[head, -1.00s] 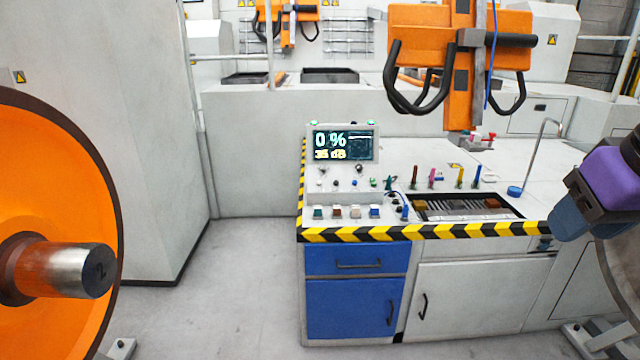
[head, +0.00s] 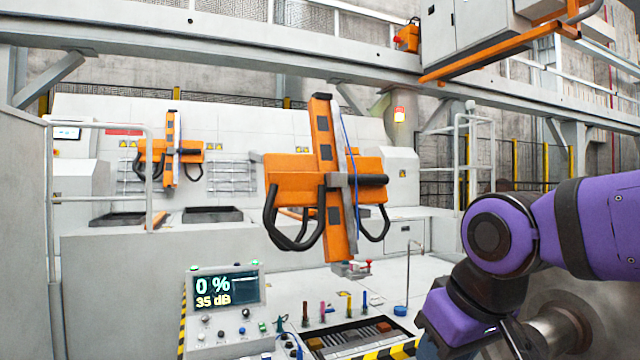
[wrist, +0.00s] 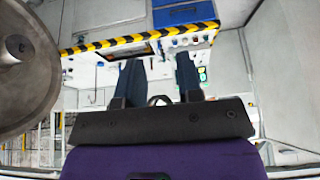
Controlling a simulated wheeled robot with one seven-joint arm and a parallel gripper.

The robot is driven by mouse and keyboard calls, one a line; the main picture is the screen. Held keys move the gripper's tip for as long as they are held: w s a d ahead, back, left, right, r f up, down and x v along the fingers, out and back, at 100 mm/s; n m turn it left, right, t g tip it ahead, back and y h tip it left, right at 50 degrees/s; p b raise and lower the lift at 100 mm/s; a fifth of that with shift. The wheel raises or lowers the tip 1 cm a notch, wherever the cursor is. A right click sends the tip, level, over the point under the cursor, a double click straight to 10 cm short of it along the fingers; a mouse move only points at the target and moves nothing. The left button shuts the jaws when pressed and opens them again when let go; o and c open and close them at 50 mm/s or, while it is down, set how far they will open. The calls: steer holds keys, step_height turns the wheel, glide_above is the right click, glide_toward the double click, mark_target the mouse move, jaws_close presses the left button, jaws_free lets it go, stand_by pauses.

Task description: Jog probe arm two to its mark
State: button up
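A large orange probe arm (head: 325,180) with black curved handles hangs above the console. A second, smaller orange arm (head: 170,150) stands farther back on the left; I cannot read which is number two. The console display (head: 226,290) shows 0 % and 35 dB. Knobs and buttons sit below it, and coloured levers (head: 348,303) stand to its right. My gripper (wrist: 158,65) is open and empty, its two dark blue fingers apart in the wrist view, with the console beyond them.
A yellow-black striped edge (wrist: 140,38) runs along the console front, with a blue drawer (wrist: 187,13) below it. A recessed tray (head: 350,337) lies in the console top. A grey wheelset (head: 555,330) stands behind my arm at the lower right. An overhead gantry beam (head: 250,45) crosses above.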

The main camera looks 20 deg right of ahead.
jaws_close()
stand_by(1.5)
